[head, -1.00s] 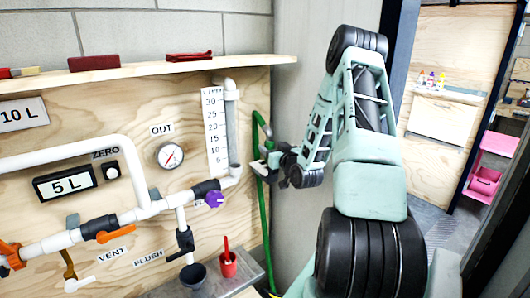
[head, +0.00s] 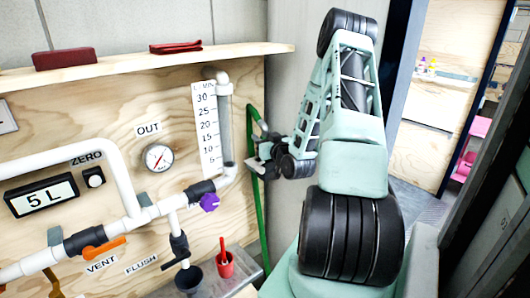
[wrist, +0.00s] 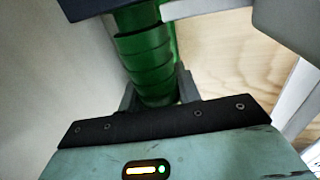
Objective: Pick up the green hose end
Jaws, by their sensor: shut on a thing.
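The green hose (head: 260,215) hangs in the corner by the plywood wall, its upper part bent over near the clear tube. My gripper (head: 256,163) is at the upper part of the hose, at the end of my arm. In the wrist view the green hose end (wrist: 145,55), thick and ribbed, stands between the fingers of my gripper (wrist: 157,98), which is shut on it. The fingertips are partly hidden behind the dark edge of the gripper body. The hose's tip is not clearly seen.
The plywood panel carries white pipes (head: 125,170), a dial gauge (head: 158,158), a purple knob (head: 209,202) and a scale tube (head: 225,125) close left of my gripper. A shelf (head: 130,70) juts out above.

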